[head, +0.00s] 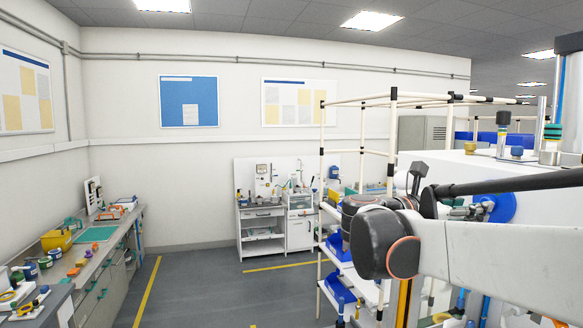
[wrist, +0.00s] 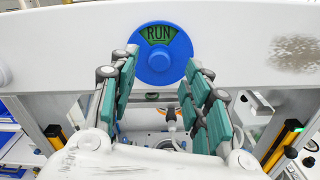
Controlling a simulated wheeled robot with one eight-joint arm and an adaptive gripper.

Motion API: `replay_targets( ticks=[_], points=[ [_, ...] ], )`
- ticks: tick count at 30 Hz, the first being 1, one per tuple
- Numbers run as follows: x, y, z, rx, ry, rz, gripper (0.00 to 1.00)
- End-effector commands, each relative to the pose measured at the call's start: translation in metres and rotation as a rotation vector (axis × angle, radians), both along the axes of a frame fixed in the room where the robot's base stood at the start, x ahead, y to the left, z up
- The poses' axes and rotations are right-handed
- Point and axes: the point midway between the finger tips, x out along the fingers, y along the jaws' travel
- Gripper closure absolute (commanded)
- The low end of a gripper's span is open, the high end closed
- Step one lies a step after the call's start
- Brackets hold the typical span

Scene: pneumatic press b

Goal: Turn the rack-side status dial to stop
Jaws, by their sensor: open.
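The status dial (wrist: 181,68) is a blue disc with a round centre knob on a white panel (wrist: 75,52). Its window reads RUN in dark letters on green in the wrist view. In the head view a blue disc, likely the same dial, shows at the right (head: 499,208), partly behind my arm. My gripper (wrist: 160,90) is open, its teal-padded fingers spread to the left and right below the dial's centre knob. The fingertips lie near the dial's lower sides in the picture; I cannot tell whether they touch it. Nothing is between the fingers.
A white pipe-frame rack (head: 322,200) with blue bins (head: 340,288) stands left of my arm. A yellow-and-black post (wrist: 283,143) is right of my gripper. A workbench (head: 105,262) with tools runs along the left wall. The floor between is clear.

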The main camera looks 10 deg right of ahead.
Motion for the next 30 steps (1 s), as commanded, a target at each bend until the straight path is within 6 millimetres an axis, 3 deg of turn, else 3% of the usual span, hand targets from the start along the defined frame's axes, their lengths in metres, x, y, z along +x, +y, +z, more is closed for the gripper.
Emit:
replay_targets(
  ticks=[3, 7, 19, 20, 25, 30],
  points=[
    [0.001, -0.02, 0.001, 0.0, 0.0, -0.004, 0.56],
    [0.003, -0.033, 0.001, 0.0, 0.0, -0.003, 0.56],
    [0.004, -0.04, 0.0, 0.0, 0.0, 0.0, 0.56],
    [0.004, -0.04, 0.0, 0.0, 0.0, 0.0, 0.58],
    [0.004, -0.04, 0.0, 0.0, 0.0, 0.0, 0.97],
    [0.004, -0.04, 0.0, 0.0, -0.001, 0.0, 1.0]
  ],
)
